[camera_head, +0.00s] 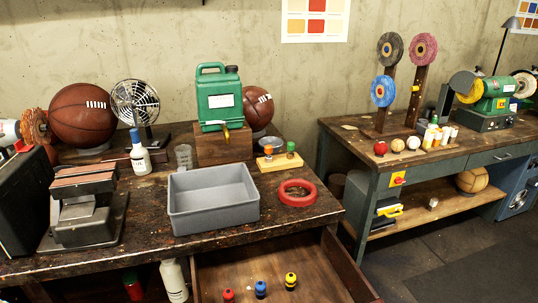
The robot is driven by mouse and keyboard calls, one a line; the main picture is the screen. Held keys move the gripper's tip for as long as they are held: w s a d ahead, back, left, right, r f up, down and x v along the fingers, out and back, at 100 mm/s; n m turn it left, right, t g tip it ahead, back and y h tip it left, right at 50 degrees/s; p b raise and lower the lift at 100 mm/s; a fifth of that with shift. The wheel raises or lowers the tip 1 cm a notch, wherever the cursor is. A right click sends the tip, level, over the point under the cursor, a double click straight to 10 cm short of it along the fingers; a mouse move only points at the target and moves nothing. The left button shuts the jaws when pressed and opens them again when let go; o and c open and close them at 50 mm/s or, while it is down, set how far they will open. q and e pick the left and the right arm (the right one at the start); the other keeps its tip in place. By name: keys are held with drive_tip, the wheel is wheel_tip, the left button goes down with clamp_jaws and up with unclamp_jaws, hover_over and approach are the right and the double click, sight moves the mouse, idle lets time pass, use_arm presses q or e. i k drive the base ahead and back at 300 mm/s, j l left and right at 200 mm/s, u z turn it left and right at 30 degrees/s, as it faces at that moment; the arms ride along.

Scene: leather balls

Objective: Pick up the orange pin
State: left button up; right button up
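The orange pin (268,151) stands upright on the left part of a small yellowish wooden block (282,163). The block is on the workbench behind the right end of the grey bin. A green pin (291,148) stands on the same block, to the right of the orange one. Neither of my grippers is in view.
An empty grey bin (213,221) and a red ring (296,193) are in front of the block. A green canister (219,100) on a wooden box stands behind left. Below, an open drawer (235,270) holds red, blue and yellow pins.

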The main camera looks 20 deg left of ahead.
sight(268, 149)
drive_tip(key=i+l+u, duration=0.1)
drive_tip(key=i+l, duration=0.3)
drive_tip(key=l, duration=0.25)
drive_tip(key=i+l+u, duration=0.15)
drive_tip(key=l, duration=0.2)
drive_tip(key=i+l+u, duration=0.1)
drive_tip(key=l, duration=0.25)
drive_tip(key=i+l+u, duration=0.1)
drive_tip(key=i+l, duration=0.3)
drive_tip(key=l, duration=0.35)
drive_tip(key=i+l+u, duration=0.15)
drive_tip(key=l, duration=0.2)
drive_tip(key=i+l+u, duration=0.1)
drive_tip(key=l, duration=0.3)
